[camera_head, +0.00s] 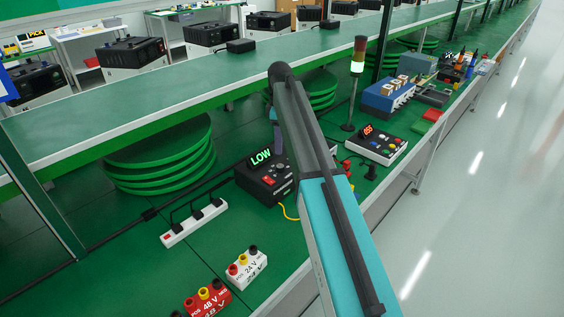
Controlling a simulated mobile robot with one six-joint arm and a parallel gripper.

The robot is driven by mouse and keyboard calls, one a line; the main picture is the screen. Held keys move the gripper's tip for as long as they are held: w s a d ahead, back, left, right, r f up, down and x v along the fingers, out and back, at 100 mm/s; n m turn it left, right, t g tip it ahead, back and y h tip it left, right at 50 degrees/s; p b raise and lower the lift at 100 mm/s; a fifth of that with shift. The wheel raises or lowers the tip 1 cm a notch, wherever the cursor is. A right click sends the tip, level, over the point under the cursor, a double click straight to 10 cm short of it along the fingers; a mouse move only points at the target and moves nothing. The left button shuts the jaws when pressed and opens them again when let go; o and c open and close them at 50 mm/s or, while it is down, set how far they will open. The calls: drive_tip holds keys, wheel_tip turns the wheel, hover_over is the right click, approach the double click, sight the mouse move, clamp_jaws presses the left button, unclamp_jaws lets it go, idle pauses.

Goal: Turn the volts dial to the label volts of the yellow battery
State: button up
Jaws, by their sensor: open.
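A black box (262,182) stands on the green lower deck, with a lit green display (261,158) reading LOW. Its front has a red switch (269,181) and a small round dial (281,170); the dial's setting is too small to read. A white battery (246,268) marked 24 V and a red battery (208,301) marked 48 V stand in front. I see no plainly yellow battery; my arm covers part of the deck. My gripper (278,148) hangs down above the box's back right corner, open, with its fingertips barely visible.
A white power strip (194,223) lies left of the box. Stacked green discs (160,160) stand behind it. A button panel (376,144) and a signal lamp (357,66) stand to the right. The upper conveyor (200,95) runs behind.

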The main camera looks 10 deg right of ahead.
sight(280, 166)
wheel_tip(280, 166, down, 10)
drive_tip(key=shift+r+p, duration=0.1)
drive_tip(key=shift+p, duration=0.8)
drive_tip(key=shift+c, duration=0.5)
drive_tip(key=shift+w, duration=0.1)
drive_tip(key=c, duration=1)
